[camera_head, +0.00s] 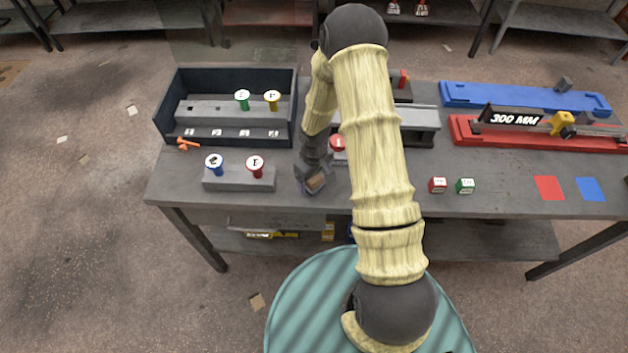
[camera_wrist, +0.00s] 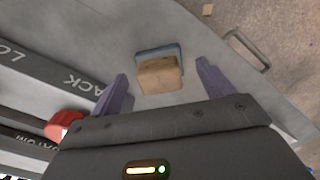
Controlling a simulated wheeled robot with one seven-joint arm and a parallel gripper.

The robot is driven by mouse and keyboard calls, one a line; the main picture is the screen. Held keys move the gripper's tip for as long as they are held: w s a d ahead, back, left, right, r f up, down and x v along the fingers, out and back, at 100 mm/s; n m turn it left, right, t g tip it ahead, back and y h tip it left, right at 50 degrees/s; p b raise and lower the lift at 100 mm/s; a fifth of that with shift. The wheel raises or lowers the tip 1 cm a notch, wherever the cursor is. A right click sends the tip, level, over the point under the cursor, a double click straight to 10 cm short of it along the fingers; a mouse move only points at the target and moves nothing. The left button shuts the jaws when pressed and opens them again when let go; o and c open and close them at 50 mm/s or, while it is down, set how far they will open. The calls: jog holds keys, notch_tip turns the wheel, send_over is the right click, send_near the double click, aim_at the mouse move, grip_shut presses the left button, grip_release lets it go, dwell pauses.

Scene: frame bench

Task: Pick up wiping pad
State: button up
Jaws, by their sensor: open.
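The wiping pad (camera_wrist: 160,76), a tan block with a blue-grey layer along its far side, lies on the grey bench top. In the head view the pad (camera_head: 316,184) is near the bench's front edge, partly hidden by my gripper (camera_head: 311,174). My gripper also shows in the wrist view (camera_wrist: 162,74), with two purple fingers spread apart and nothing held. The pad lies in line with the gap between the fingers, just beyond the tips. I cannot tell how high the fingers are above the bench.
A grey block with two numbered pegs (camera_head: 238,183) stands left of the gripper. Behind it is a dark open box (camera_head: 168,110). A red part (camera_wrist: 64,122) and a lettered grey rail (camera_wrist: 40,70) are close by. Red and green cubes (camera_head: 465,186) sit to the right.

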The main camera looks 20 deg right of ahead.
aim_at(314, 178)
jog(key=shift+f, duration=0.7)
jog(key=c, duration=1.2)
jog(key=shift+o, duration=0.2)
jog(key=shift+r, duration=0.15)
notch_tip(314, 178, up, 10)
jog(key=shift+f+b, duration=0.1)
jog(key=shift+b, duration=0.75)
